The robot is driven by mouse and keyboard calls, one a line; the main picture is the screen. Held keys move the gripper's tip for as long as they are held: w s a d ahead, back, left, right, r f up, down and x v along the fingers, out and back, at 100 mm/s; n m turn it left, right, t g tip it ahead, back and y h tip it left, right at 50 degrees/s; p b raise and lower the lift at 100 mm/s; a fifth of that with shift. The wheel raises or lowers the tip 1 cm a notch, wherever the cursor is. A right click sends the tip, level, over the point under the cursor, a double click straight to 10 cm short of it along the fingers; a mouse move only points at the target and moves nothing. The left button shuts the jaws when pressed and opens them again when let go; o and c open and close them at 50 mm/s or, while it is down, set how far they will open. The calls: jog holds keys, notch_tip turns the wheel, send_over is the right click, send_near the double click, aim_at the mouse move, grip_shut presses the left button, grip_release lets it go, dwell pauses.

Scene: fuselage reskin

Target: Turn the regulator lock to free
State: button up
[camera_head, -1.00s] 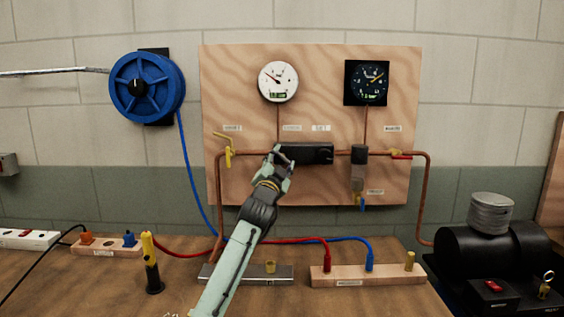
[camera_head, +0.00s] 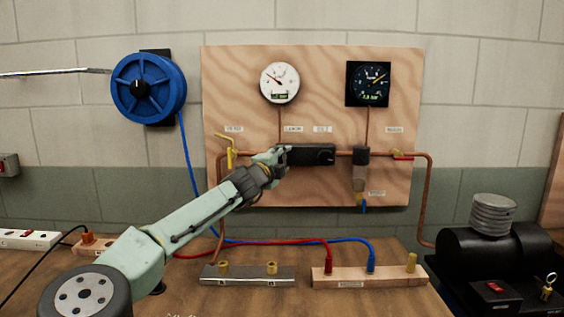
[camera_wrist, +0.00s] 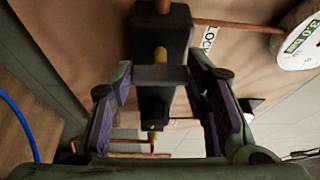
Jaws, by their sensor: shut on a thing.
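The regulator (camera_head: 315,154) is a black horizontal block on the copper pipe of the wooden wall panel. My gripper (camera_head: 281,156) is at its left end, reaching in from the lower left. My fingers (camera_wrist: 160,78) are shut on a dark crosspiece, which seems to be the regulator lock (camera_wrist: 160,74). A label reading LOCK (camera_wrist: 209,38) is beside it. The lock's exact angle is hard to tell, and the fingers hide it in the head view.
A white gauge (camera_head: 279,82) and a black gauge (camera_head: 368,83) sit above. A blue hose reel (camera_head: 148,88) hangs left. Hose fittings stand on the bench below.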

jog(key=shift+d+r+m, duration=0.1)
jog(key=shift+m, duration=0.4)
jog(key=o, duration=1.2)
jog(key=shift+c, duration=0.2)
jog(key=v, duration=1.2)
